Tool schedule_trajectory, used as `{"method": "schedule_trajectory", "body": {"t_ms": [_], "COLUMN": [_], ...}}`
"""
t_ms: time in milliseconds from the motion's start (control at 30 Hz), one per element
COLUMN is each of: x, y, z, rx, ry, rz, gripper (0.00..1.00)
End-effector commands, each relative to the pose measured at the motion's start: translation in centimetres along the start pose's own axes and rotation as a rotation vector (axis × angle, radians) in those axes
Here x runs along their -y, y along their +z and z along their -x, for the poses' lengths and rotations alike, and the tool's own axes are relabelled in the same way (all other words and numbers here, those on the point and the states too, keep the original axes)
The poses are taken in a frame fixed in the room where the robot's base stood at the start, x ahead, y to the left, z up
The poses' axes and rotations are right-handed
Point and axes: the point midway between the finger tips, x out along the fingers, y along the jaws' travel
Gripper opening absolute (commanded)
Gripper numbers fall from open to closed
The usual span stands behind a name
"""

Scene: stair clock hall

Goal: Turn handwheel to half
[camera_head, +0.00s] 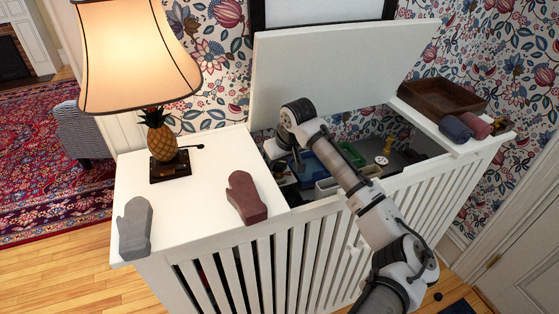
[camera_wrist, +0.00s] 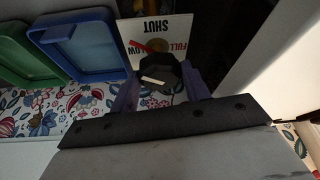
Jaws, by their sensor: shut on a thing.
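In the wrist view a dark, faceted handwheel (camera_wrist: 163,73) sits in front of a white plate (camera_wrist: 178,28) with lettering that reads "SHUT" and "FULL FLOW". A pale bar (camera_wrist: 154,81) shows on the wheel's near side, and a reddish part shows at its far edge. The wheel's exact angle against the plate marks is hard to tell. My gripper (camera_wrist: 161,90) has its purplish fingers on both sides of the wheel, shut on it. In the head view my arm reaches into the open white cabinet, and the wheel cannot be made out there.
The cabinet lid (camera_head: 340,65) stands raised behind my arm. Blue (camera_wrist: 85,45) and green (camera_wrist: 25,55) bins lie left of the wheel. A pineapple lamp (camera_head: 160,140), grey mitt (camera_head: 135,228) and maroon mitt (camera_head: 246,197) stand on the left top; a brown tray (camera_head: 440,97) is at right.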

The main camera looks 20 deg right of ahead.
Motion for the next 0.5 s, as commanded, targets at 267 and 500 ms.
{"method": "schedule_trajectory", "body": {"t_ms": [267, 500], "x": [-0.06, -0.14], "y": [-0.03, -0.1], "z": [0.05, 0.0], "rx": [-0.001, -0.001], "ry": [-0.041, -0.116], "rz": [0.089, 0.266], "gripper": [0.24, 0.24]}}
